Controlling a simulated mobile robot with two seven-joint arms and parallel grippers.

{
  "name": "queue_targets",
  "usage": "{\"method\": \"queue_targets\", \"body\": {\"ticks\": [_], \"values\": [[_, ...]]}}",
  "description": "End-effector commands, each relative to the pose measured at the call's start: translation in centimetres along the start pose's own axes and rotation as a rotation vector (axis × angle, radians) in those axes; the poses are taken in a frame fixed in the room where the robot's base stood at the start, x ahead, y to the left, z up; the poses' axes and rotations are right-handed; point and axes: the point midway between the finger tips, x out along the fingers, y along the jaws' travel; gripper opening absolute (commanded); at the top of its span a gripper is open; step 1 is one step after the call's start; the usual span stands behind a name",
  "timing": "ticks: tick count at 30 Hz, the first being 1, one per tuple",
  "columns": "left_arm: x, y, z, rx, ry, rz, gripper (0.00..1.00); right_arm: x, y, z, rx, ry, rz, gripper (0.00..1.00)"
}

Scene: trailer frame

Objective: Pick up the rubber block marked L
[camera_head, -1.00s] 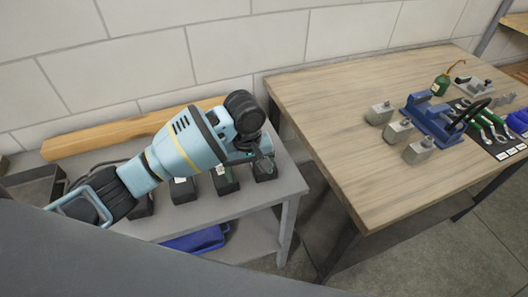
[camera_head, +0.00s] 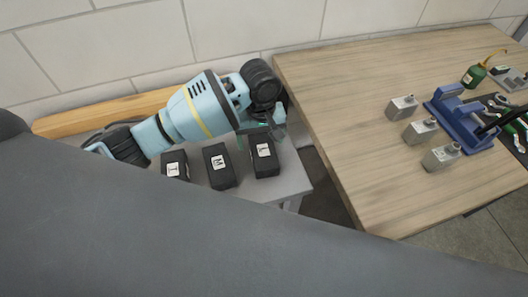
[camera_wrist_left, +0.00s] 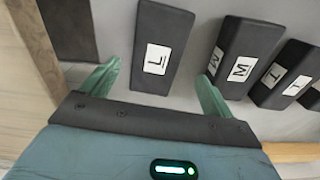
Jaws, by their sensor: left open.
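The rubber block marked L (camera_head: 264,162) is a black block with a white letter label. It stands at the right end of the row on the grey bench. My left gripper (camera_head: 263,131) is open at the far side of this block, its green fingers partly hidden by the wrist. In the left wrist view, the L block (camera_wrist_left: 168,28) lies ahead of and between the two spread fingers of the left gripper (camera_wrist_left: 158,72). I cannot tell how far the fingertips are above it. My right gripper is not in view.
The block marked M (camera_head: 220,176) stands close to the left of the L block, with another lettered block (camera_head: 175,166) beyond it. A wooden beam (camera_head: 110,112) lies along the wall. A wooden table (camera_head: 335,125) with grey metal blocks and a blue vise (camera_head: 462,122) is at right.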

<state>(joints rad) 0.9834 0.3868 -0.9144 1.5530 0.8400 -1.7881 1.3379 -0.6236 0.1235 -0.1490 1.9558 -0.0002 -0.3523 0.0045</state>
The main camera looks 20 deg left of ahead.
Motion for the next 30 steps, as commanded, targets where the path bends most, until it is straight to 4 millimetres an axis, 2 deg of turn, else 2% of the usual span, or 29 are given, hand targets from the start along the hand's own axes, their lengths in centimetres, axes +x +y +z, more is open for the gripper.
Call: {"method": "queue_targets", "body": {"ticks": [5,16,25,26,30], "values": [[0.5,0.1,0.0,0.0,0.001,0.001,0.87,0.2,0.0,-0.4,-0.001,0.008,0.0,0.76],[5.0,0.5,0.6,0.001,0.001,-0.001,0.87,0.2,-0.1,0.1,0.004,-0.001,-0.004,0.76],[5.4,0.5,0.5,0.001,0.004,0.001,0.87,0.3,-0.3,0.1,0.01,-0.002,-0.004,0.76],[5.4,0.5,0.5,0.001,0.004,0.001,0.86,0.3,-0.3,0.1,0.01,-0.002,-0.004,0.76],[5.4,0.5,0.5,0.001,0.004,0.001,0.68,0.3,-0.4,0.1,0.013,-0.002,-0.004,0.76]]}}
